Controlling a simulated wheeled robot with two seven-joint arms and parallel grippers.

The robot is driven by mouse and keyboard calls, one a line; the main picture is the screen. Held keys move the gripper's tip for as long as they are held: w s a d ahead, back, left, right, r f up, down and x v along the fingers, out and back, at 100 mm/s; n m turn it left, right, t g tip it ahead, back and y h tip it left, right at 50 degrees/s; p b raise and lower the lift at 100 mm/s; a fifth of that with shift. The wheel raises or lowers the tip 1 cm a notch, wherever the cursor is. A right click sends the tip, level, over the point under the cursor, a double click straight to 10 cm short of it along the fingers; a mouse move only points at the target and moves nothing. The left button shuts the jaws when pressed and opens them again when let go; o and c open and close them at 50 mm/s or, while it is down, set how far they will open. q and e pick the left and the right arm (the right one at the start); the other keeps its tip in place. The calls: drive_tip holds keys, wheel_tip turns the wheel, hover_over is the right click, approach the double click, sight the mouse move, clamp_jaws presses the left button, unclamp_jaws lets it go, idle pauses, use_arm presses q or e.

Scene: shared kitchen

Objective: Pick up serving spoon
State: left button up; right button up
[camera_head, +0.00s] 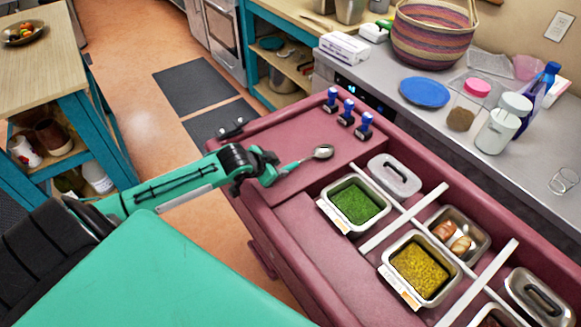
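The serving spoon (323,152) lies on the left part of the maroon counter, its metal bowl pointing right and its handle running back toward my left gripper. My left gripper (271,167) reaches in from the left over the counter edge, with its dark fingers at the handle end of the spoon. The far end of the handle is partly hidden at the fingers. I cannot tell whether the fingers are closed on the handle or only around or beside it. My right gripper is not in view.
Several blue-handled stamps (347,112) stand behind the spoon. To the right, the maroon counter (318,245) holds a green-filled pan (354,203), a yellow-filled pan (420,270) and a lidded pan (394,180). A grey counter with a basket (432,38) and jars lies behind.

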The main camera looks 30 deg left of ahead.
sight(286, 167)
use_arm(q)
drive_tip(key=shift+p+x, duration=0.6)
drive_tip(key=shift+x, duration=1.75)
drive_tip(key=shift+r, duration=0.1)
clamp_jaws()
drive_tip(key=shift+w+r, duration=0.1)
